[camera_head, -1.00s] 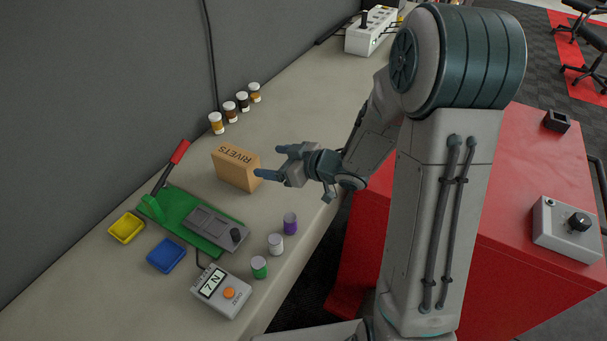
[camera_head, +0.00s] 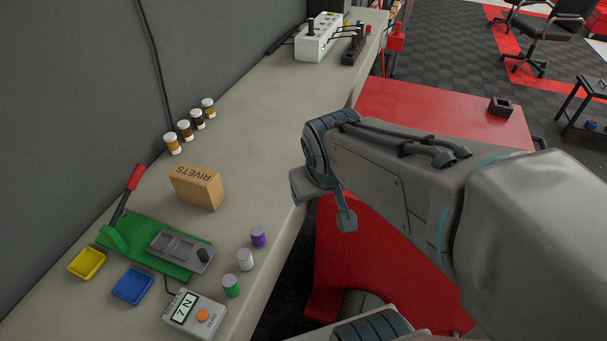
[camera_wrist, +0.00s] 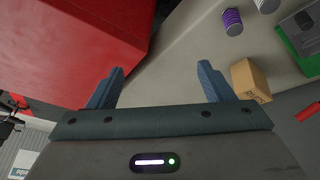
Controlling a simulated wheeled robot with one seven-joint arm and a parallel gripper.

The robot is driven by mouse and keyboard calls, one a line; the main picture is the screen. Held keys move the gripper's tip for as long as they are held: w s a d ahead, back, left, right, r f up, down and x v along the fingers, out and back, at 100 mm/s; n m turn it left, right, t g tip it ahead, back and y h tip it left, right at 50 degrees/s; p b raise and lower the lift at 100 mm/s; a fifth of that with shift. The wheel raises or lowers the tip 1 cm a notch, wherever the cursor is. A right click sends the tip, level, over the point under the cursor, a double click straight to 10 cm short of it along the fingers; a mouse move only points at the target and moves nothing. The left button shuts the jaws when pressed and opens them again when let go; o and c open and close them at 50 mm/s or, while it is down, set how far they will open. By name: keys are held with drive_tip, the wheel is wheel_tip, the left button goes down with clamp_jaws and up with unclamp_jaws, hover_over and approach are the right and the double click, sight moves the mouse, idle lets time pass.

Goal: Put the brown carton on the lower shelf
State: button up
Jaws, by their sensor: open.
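The brown carton (camera_head: 197,187), marked RIVETS, stands on the grey bench among the small items. It also shows in the wrist view (camera_wrist: 250,80), just beyond the right-hand finger. My gripper (camera_wrist: 160,88) is open, with nothing between its two blue fingers. No lower shelf can be made out in these frames.
Several small bottles (camera_head: 190,125) stand by the wall behind the carton. A red cabinet (camera_head: 440,105) stands right.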

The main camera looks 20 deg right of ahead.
drive_tip(key=shift+o, duration=0.5)
drive_tip(key=shift+m+g+y, duration=0.3)
drive_tip(key=shift+g+y, duration=0.3)
drive_tip(key=shift+g, duration=0.2)
drive_tip(key=s, duration=0.1)
drive_tip(key=s+a, duration=0.1)
drive_tip(key=s, duration=0.1)
drive_tip(key=s+a, duration=0.1)
drive_tip(key=s, duration=0.1)
drive_tip(key=shift+s+r, duration=0.25)
drive_tip(key=n+g, duration=0.3)
drive_tip(key=n, duration=0.7)
hover_over(193, 173)
wheel_tip(193, 173, down, 2)
drive_tip(key=f, duration=0.8)
drive_tip(key=shift+s+d+f, duration=0.1)
drive_tip(key=shift+s+f, duration=0.2)
drive_tip(key=shift+w+f+p, duration=0.2)
drive_tip(key=shift+f+p, duration=0.45)
drive_tip(key=shift+f, duration=1.95)
drive_tip(key=c, duration=1.3)
drive_tip(key=shift+r, duration=0.1)
